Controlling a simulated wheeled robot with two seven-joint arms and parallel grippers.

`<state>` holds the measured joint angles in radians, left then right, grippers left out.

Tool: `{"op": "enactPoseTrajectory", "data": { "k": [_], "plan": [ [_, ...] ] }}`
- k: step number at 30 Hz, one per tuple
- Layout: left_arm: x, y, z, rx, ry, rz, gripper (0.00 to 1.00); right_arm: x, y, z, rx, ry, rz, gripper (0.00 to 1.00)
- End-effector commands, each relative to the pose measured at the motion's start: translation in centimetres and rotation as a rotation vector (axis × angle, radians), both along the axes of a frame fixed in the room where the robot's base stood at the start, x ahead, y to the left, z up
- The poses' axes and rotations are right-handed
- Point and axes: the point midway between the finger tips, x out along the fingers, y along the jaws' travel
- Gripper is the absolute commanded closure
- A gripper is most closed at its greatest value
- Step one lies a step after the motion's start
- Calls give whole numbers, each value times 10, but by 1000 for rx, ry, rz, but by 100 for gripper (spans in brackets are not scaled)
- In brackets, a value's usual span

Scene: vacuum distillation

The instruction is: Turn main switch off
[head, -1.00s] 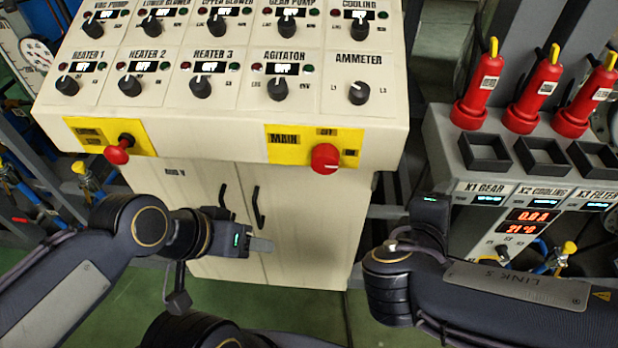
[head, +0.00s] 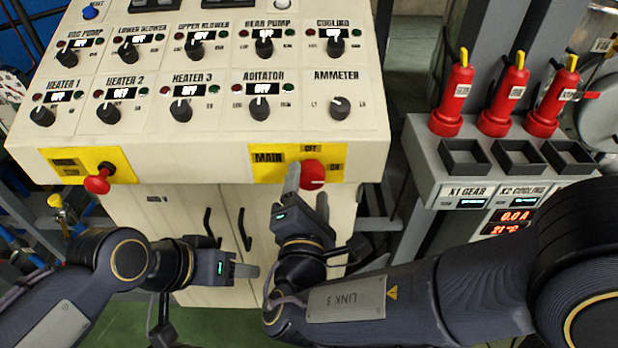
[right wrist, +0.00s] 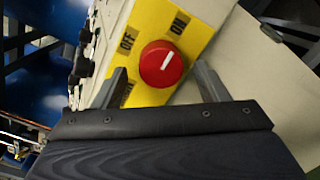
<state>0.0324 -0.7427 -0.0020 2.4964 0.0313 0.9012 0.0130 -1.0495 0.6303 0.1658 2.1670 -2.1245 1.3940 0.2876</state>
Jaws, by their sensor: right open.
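The main switch (head: 314,173) is a round red knob on a yellow plate marked MAIN, OFF and ON, on the cabinet's front edge. In the right wrist view, the knob (right wrist: 161,63) has a white line pointing toward the ON label. My right gripper (head: 308,186) is open just in front of the knob. In the right wrist view, its two fingers (right wrist: 160,70) stand on either side of the knob with gaps; I see no contact. My left gripper (head: 250,271) is low before the cabinet doors, with no object visible at it; its finger gap cannot be made out.
A red emergency knob (head: 98,181) sits on another yellow plate at left. Several black knobs cover the sloped panel (head: 215,138) above. A grey unit with red-handled tools (head: 455,98) and empty square holders stands at right. My right forearm crosses in front of it.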

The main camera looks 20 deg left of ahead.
Motion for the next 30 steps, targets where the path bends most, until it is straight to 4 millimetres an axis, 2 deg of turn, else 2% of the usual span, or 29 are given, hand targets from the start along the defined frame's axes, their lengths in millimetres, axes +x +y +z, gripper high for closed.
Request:
{"op": "enactPoseTrajectory", "data": {
  "k": [6,14,24,30],
  "plan": [
    [0,0,5,0,0,0,47,16,3,0,-1,0,1,33],
    [0,0,5,0,0,0,47,17,3,0,-1,0,0,34],
    [0,0,5,0,0,0,47,17,3,0,0,1,-1,77],
    [0,0,3,0,0,0,47,17,3,-1,-13,-3,0,77]
  ]
}}
